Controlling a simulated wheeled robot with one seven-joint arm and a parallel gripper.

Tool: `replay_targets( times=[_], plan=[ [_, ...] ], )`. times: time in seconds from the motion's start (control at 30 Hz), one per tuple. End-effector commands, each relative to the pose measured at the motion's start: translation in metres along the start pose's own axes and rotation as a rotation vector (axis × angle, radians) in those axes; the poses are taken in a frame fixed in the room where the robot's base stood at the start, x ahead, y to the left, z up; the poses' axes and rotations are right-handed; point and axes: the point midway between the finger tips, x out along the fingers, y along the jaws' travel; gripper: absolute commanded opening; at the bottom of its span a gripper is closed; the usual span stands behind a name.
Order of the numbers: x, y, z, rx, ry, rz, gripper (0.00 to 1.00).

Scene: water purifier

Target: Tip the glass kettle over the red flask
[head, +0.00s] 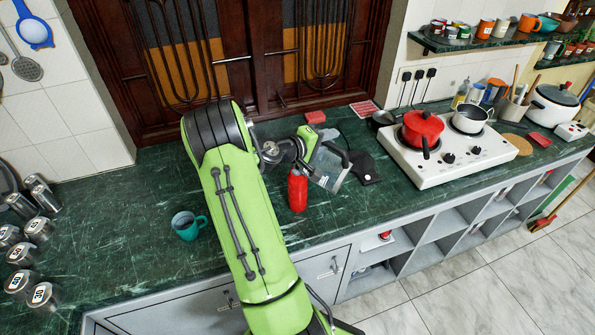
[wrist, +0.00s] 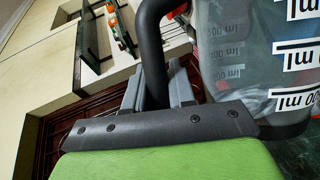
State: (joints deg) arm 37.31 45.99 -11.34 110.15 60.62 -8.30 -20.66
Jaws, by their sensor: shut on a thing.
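The glass kettle (head: 329,168) is clear with a black handle and looks tilted in the head view. It is just right of the red flask (head: 298,190), which stands upright on the green counter near its front edge. My gripper (head: 316,147) is shut on the kettle's handle, its fingertips partly hidden in the head view. In the wrist view my gripper (wrist: 163,88) closes around the black handle (wrist: 152,45), and the kettle's clear wall (wrist: 235,65) shows measuring marks. I cannot tell whether any liquid leaves the spout.
A teal mug (head: 188,225) stands left of my arm, with several metal canisters (head: 38,228) farther left. A flat black base (head: 365,166) lies right of the kettle. Beyond it a white stove (head: 440,155) carries a red pot (head: 422,128). Dark window shutters (head: 250,50) stand behind.

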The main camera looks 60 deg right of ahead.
Motion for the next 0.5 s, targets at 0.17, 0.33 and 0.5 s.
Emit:
replay_targets(
  times=[0.17, 0.33, 0.5],
  plan=[
    [-0.0007, 0.0014, -0.0016, -0.008, -0.002, 0.006, 0.0],
    [-0.0013, 0.0018, -0.0028, -0.015, -0.003, 0.009, 0.0],
    [-0.002, 0.0024, -0.0044, -0.024, -0.005, 0.012, 0.0]
  ],
)
